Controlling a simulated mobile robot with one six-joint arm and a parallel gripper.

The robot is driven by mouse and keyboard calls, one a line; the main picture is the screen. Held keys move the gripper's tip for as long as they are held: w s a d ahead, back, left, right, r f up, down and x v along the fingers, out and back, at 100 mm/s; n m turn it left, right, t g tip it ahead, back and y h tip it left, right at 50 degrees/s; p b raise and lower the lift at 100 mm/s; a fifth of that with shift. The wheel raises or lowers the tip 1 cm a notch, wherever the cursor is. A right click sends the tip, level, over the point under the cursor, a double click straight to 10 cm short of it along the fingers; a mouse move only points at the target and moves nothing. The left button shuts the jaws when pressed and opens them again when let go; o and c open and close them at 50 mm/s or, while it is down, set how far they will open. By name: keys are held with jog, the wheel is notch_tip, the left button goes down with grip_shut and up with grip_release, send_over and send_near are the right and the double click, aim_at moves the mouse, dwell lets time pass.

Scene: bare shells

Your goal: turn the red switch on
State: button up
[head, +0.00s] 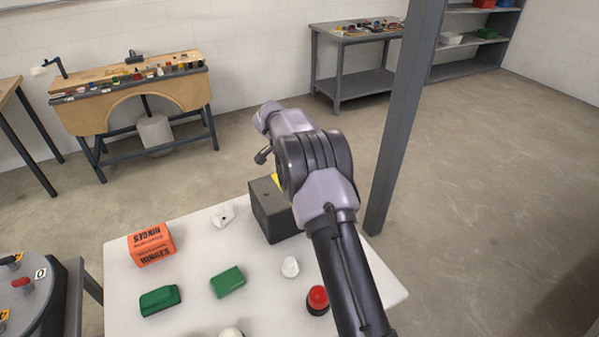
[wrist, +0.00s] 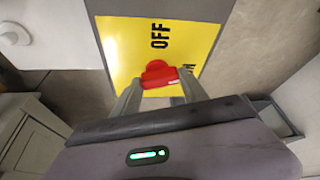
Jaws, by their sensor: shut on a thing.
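The red switch (wrist: 158,72) is a red handle on a yellow plate (wrist: 122,40) in the wrist view. The plate reads OFF above the handle; a second label to the right is mostly hidden. Which label the handle points to is hard to tell. My gripper (wrist: 160,86) is shut on the handle, one finger on each side. In the head view the plate shows as a yellow sliver on a dark box (head: 270,212) on the white table; my arm hides the switch and the fingertips.
The white table (head: 200,290) also holds an orange HINGES box (head: 151,245), green blocks (head: 228,282), small white pieces and a red button (head: 317,297). A round stand (head: 30,310) with small levers is at the left. A grey post (head: 403,130) rises close behind the arm.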

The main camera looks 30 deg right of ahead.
jog(key=shift+w+m+g+p, duration=0.1)
jog(key=shift+m+g+p, duration=0.7)
jog(key=shift+m+p, duration=1)
jog(key=shift+m, duration=0.3)
jog(key=o, duration=1.4)
jog(key=p+v, duration=0.5)
jog(key=v, duration=1.2)
jog(key=shift+w+a+r, duration=0.1)
jog(key=shift+r, duration=0.05)
